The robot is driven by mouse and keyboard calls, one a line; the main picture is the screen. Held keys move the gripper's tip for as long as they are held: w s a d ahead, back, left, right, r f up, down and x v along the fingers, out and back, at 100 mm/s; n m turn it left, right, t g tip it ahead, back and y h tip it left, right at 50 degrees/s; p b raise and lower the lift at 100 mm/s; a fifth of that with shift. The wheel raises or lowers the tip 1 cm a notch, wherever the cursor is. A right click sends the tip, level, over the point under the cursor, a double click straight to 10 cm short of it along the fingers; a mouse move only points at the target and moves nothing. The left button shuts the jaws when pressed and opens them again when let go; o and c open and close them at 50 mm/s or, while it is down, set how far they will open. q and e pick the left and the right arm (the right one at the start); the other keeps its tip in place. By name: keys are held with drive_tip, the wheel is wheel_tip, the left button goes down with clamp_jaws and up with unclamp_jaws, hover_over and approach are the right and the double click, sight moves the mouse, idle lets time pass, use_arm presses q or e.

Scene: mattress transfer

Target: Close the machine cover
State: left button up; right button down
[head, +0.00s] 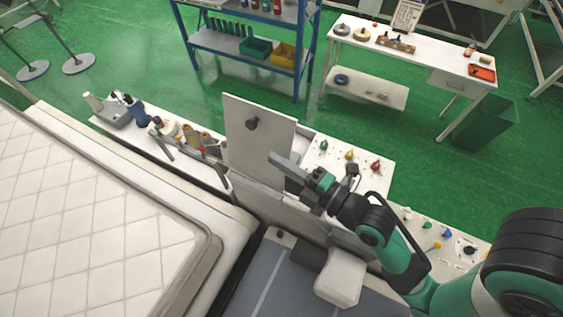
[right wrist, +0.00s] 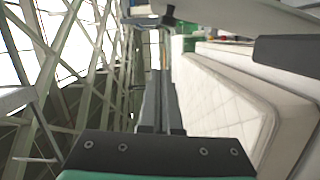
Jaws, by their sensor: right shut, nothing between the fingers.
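The machine cover (head: 258,150) is a white flat panel with a black round knob (head: 252,124). It stands upright, raised, on the white machine body (head: 262,196) in the middle of the head view. My right gripper (head: 275,158) is just in front of the cover's right part, below and right of the knob. Its fingers are shut and empty; whether they touch the panel I cannot tell. In the right wrist view the closed fingers (right wrist: 160,78) point away from the camera. My left gripper is not in view.
A quilted white mattress (head: 70,220) fills the left; it also shows in the right wrist view (right wrist: 225,108). Bottles and tools stand on a white ledge left of the cover. Coloured knobs (head: 349,154) sit on the panel to its right. A blue shelf (head: 248,45) and white table (head: 420,58) stand behind.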

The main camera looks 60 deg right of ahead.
drive_tip(key=shift+s+a+f+m+h, duration=0.15)
drive_tip(key=shift+a+f+m+h, duration=0.05)
drive_tip(key=shift+a+m+h, duration=0.4)
drive_tip(key=w+d+f, duration=0.1)
drive_tip(key=w+d, duration=0.4)
drive_tip(key=w, duration=0.5)
drive_tip(key=shift+d+p, duration=0.35)
drive_tip(key=shift+d, duration=0.05)
drive_tip(key=shift+f, duration=0.1)
